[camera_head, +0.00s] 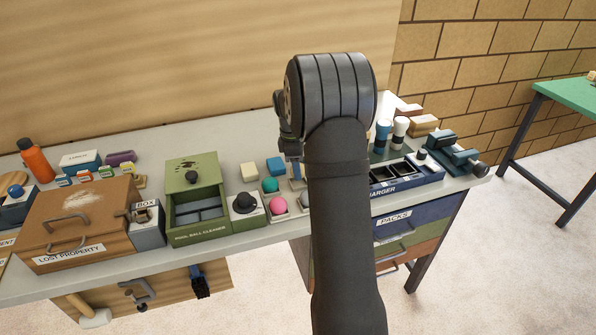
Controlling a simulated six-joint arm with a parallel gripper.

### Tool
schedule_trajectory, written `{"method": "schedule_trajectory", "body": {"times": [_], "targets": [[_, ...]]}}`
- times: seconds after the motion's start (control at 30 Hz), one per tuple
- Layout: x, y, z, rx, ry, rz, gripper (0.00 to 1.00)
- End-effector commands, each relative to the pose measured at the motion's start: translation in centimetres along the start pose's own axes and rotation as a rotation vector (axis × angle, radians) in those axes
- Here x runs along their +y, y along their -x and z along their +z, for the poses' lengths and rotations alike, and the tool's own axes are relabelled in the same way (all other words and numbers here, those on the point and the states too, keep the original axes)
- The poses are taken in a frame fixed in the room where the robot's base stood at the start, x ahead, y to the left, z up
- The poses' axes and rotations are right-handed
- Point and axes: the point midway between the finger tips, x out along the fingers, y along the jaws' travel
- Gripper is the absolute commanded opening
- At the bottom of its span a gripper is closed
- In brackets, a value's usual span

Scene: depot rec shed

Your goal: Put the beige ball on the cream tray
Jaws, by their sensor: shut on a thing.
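My gripper (295,165) points down over the middle of the bench, just behind the row of small ball trays. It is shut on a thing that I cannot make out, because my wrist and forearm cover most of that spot. I cannot pick out the beige ball. A small pale tan patch (297,184) shows just below the fingertips, and I cannot tell what it is. I cannot say for sure which tray is the cream one. A teal ball (270,185), a pink ball (279,204) and a greyish ball (305,199) sit in small pale trays.
A brown lost property box (80,225) is further left. A charger tray (407,174) and vise (455,153) are at right.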

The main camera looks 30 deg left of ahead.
Motion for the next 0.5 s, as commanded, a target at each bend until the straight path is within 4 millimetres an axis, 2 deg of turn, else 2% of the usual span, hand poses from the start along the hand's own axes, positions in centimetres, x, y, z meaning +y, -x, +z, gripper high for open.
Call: {"method": "schedule_trajectory", "body": {"times": [0.13,0.5], "targets": [[0.0,-1.7,-0.2,0.000,0.000,0.001,0.20],[0.0,-2.1,-0.3,0.000,0.000,0.002,0.20]]}}
